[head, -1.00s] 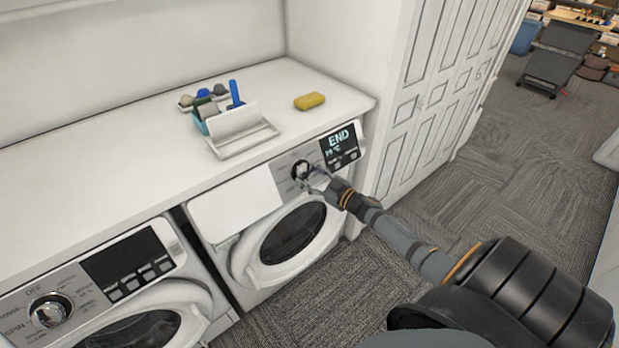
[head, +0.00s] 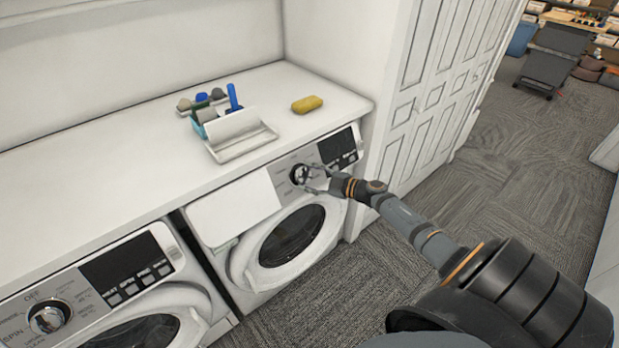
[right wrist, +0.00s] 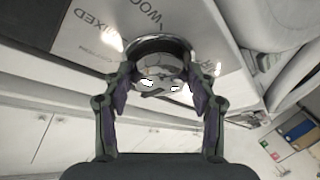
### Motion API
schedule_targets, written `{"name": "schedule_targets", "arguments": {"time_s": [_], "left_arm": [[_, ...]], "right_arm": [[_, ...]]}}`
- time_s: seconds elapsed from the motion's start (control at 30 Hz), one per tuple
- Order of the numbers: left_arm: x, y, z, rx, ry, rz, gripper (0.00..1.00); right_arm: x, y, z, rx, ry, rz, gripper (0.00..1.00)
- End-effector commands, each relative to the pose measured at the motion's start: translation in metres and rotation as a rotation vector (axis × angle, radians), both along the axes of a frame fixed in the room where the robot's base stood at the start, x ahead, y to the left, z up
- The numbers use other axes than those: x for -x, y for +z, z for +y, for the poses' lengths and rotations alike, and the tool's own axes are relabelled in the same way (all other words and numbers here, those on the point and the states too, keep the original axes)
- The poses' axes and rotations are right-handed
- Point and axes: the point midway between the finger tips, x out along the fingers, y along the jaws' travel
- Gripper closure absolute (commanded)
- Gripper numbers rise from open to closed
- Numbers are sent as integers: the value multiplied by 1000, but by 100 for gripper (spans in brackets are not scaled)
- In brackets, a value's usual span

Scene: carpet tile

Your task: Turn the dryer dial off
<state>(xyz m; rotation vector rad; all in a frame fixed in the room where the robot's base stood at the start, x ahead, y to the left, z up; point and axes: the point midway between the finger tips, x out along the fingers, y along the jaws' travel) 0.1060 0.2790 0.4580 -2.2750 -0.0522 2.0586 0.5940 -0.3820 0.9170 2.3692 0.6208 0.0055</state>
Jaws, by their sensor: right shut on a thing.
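The dryer (head: 262,270) is the right-hand machine under the white counter. Its round silver dial (head: 300,174) sits on the grey control panel, left of the dark display (head: 338,147). My right gripper (head: 313,179) reaches the dial from the lower right. In the right wrist view the dial (right wrist: 160,60) lies between my two fingers (right wrist: 160,90), which are shut on it. Lettering such as MIXED shows beside the dial there; its pointer cannot be made out. My left gripper is not in view.
A second machine with its own dial (head: 48,318) stands at left. On the counter (head: 110,135) are a white tray (head: 245,143), a yellow sponge (head: 307,104) and a caddy with brushes (head: 204,118). A white cabinet (head: 425,100) stands right of the dryer; carpet beyond is open.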

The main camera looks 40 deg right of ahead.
Motion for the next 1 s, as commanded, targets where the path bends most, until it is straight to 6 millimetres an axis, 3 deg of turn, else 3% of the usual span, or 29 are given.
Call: {"name": "schedule_targets", "arguments": {"time_s": [0.37,0.4,0.53,0.87,1.0], "left_arm": [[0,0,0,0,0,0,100],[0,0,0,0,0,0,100],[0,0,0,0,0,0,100],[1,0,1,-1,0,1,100],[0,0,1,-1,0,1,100]], "right_arm": [[0,1,0,2,2,-2,74],[0,1,0,2,2,-2,37],[0,1,0,2,1,-2,20],[1,0,-1,2,1,0,20],[17,1,-9,6,0,3,20]]}}
